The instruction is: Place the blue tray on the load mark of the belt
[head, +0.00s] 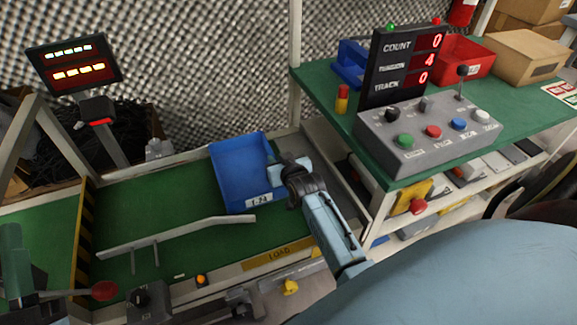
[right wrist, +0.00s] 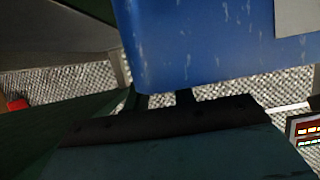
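The blue tray (head: 232,170), with a white label on its front, is over the far right part of the green belt (head: 150,208). I cannot tell whether it touches the belt. The yellow load mark (head: 278,253) is on the belt's near edge, below the tray in the head view. My right gripper (head: 278,173) is at the tray's right wall and appears shut on it. In the right wrist view the tray wall (right wrist: 200,45) fills the top, close to the dark gripper (right wrist: 165,120); its fingertips are hidden.
A pale angled guide rail (head: 180,234) crosses the belt left of the load mark. To the right, a green bench (head: 330,92) carries a button box (head: 430,138), a count display (head: 402,62), a red bin (head: 462,58) and a cardboard box (head: 525,55). The belt's left part is clear.

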